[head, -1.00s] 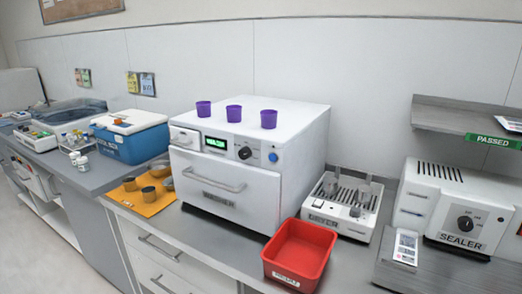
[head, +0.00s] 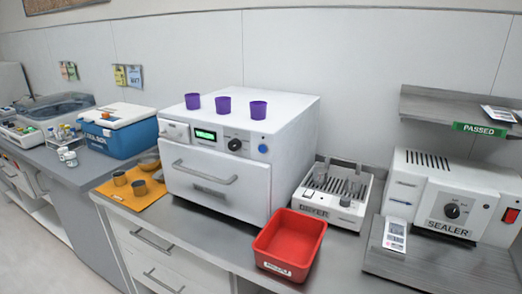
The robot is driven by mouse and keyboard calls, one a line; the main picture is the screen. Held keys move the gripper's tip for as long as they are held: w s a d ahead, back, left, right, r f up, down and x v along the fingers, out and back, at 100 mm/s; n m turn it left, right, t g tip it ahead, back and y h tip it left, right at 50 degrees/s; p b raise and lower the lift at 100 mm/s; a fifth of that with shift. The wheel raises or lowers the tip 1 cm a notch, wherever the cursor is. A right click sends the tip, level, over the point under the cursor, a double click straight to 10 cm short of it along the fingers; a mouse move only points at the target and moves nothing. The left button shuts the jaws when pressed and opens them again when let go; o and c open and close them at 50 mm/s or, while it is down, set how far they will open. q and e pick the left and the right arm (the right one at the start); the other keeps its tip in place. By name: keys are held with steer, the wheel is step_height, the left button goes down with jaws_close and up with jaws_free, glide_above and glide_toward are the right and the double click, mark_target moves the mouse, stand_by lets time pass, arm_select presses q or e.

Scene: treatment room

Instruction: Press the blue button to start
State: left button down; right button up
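The blue button (head: 263,149) is a small round button at the right end of the front panel of a white boxy machine (head: 290,160). On the same panel are a lit green display (head: 205,134) and a dark knob (head: 234,145). The machine's door with its long handle looks closed. Neither of my grippers is in the head view, and nothing covers the button.
Several purple cups (head: 223,105) stand on the machine. A red bin (head: 290,245) sits in front at its right corner, near the counter edge. A white rack unit (head: 334,195) and a sealer (head: 455,195) stand right. An orange mat (head: 128,198) with cups lies left.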

steer(key=c, duration=0.6)
steer(key=shift+a, duration=0.15)
stand_by(1.1)
